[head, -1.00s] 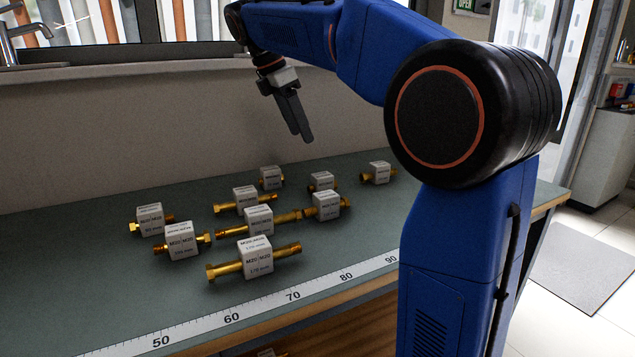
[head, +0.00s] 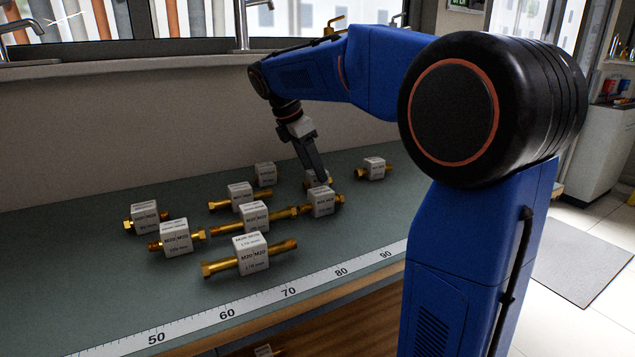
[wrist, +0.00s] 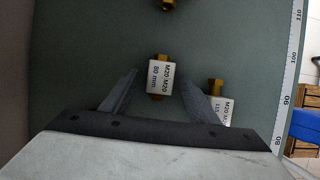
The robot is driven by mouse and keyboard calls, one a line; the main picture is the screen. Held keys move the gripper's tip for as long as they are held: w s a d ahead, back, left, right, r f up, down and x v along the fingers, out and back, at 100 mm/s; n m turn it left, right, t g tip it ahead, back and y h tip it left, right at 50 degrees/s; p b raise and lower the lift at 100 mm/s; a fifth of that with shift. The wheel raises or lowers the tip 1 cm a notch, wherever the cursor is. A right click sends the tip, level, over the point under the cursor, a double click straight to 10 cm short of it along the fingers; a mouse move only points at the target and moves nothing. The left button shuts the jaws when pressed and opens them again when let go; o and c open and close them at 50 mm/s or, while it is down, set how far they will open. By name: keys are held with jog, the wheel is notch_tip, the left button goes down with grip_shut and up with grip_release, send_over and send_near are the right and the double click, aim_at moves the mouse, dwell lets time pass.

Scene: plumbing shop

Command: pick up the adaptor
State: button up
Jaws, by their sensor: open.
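Several brass adaptors with white label blocks lie on the green bench top. In the wrist view one adaptor (wrist: 160,78), labelled M20 M20 80 mm, lies ahead and in the gap between the fingertips. In the head view the same adaptor (head: 310,178) seems partly hidden behind a finger. My gripper (head: 321,176) points down over it, open and empty. In the wrist view my gripper (wrist: 158,82) shows a finger on each side of the block. I cannot tell the exact height of the fingertips above the bench.
A neighbouring adaptor (head: 322,202) lies close in front; it shows beside the right finger in the wrist view (wrist: 222,112). Another adaptor (head: 374,168) lies farther right. A ruler strip (head: 255,305) runs along the bench's front edge. A wall stands behind the bench.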

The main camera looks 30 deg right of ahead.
jog(key=shift+x, duration=1.7)
jog(key=c, duration=1.2)
jog(key=shift+r, duration=0.1)
